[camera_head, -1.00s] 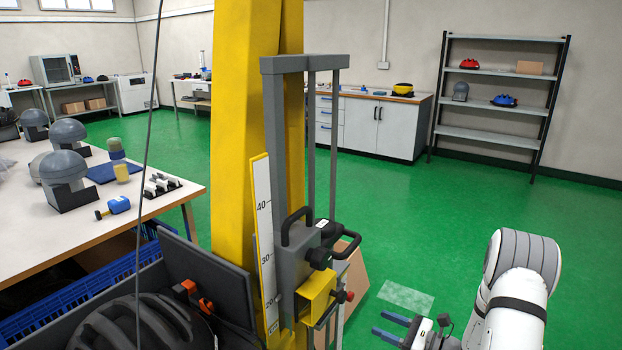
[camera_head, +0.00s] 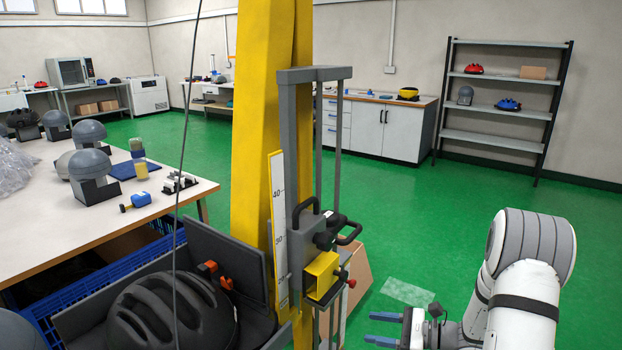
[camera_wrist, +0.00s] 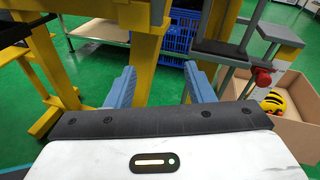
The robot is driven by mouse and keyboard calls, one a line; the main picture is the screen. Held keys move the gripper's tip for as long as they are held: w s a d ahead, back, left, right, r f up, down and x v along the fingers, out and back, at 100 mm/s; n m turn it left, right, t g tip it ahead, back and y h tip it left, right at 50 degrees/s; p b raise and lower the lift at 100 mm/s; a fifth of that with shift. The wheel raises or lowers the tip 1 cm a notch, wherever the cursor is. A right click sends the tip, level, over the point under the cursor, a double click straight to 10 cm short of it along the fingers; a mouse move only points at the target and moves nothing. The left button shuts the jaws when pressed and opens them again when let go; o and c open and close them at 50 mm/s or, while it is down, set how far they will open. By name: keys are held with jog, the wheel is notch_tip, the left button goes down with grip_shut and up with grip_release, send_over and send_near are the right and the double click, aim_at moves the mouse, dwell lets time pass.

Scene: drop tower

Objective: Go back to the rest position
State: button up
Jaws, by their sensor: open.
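My gripper (camera_head: 384,330) shows at the lower right of the head view. Its two blue fingers point left and are spread apart with nothing between them. In the wrist view my gripper (camera_wrist: 160,88) also shows open and empty. The yellow drop tower column (camera_head: 262,120) stands left of it, with a grey carriage (camera_head: 297,240) and a white height scale (camera_head: 278,215) on it. The gripper is to the right of the carriage and apart from it. My white arm is folded at the lower right.
A cardboard box (camera_wrist: 292,135) holding a yellow-and-black helmet (camera_wrist: 272,103) stands beside the tower. A black helmet (camera_head: 170,315) lies at the tower's foot. A workbench (camera_head: 60,225) with grey headforms is at the left. The green floor (camera_head: 430,210) is clear behind my arm.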

jog(key=s+a+r+n+g+h+p, duration=0.3)
jog(key=s+r+n+g, duration=0.1)
jog(key=s+r+n, duration=0.3)
jog(key=s+a+r+n+g+h+p, duration=0.3)
jog(key=s+r+n+h+p, duration=0.1)
jog(key=s+r, duration=0.4)
jog(key=s+d+r+n+t+h+p, duration=0.2)
jog(key=s+r+n+h+p, duration=0.1)
jog(key=r, duration=0.3)
jog(key=s+d+r+n+t+h+p, duration=0.2)
jog(key=s+r+n+h+p, duration=0.1)
jog(key=s+r+n+h, duration=0.1)
jog(key=shift+s+d+r+n+h, duration=0.35)
jog(key=shift+r+n+h, duration=0.35)
jog(key=shift+r+n, duration=0.7)
jog(key=shift+w+r+m, duration=0.1)
jog(key=shift+r+m, duration=0.2)
jog(key=shift+c, duration=0.2)
jog(key=shift+c, duration=1.1)
